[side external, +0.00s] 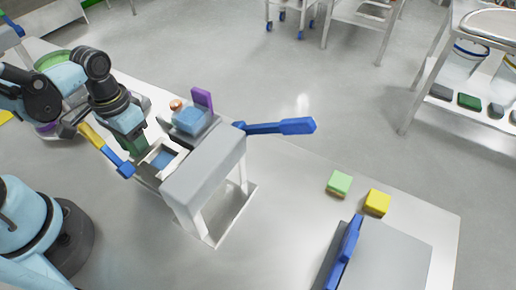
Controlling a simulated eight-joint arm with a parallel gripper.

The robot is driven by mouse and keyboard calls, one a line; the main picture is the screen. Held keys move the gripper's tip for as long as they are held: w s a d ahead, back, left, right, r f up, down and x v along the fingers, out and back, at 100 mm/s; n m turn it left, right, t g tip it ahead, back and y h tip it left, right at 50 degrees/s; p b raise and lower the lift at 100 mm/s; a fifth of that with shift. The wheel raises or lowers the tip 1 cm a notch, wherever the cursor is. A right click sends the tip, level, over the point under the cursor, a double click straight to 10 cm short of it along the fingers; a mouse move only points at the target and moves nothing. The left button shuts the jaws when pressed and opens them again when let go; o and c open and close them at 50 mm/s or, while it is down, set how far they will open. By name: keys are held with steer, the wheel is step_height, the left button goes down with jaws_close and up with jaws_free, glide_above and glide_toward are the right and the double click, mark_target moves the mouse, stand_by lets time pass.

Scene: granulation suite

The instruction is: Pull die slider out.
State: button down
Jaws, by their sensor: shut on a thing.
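The die slider (161,157) is a pale frame with a blue centre, sticking out from the left side of the grey press (205,160). My gripper (137,150) points down at the slider's outer left end and is shut on it; the arm covers most of the contact, so the exact grip is hard to see. A yellow bar with a blue end (123,168) lies beside the slider's left end; I cannot tell whether it is attached.
A blue lever (280,127) juts from the press's right side. A blue block and an upright purple plate (203,99) stand behind the slider. Green (340,182) and yellow (377,201) blocks sit farther right on the bench.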

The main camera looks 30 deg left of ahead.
steer(key=shift+a, duration=0.35)
steer(key=c, duration=0.8)
jaws_free()
steer(key=shift+o, duration=0.2)
steer(key=shift+d+r, duration=0.1)
steer(key=shift+r, duration=6)
steer(key=shift+w+f+t, duration=0.25)
steer(key=shift+w+t, duration=0.05)
steer(key=shift+t, duration=0.1)
steer(key=shift+w+d+f+t, duration=0.1)
steer(key=shift+w+t, duration=1.15)
steer(key=shift+t, duration=0.35)
steer(key=shift+w+d+f+t, duration=0.1)
steer(key=shift+w+t, duration=1.1)
steer(key=shift+t, duration=0.4)
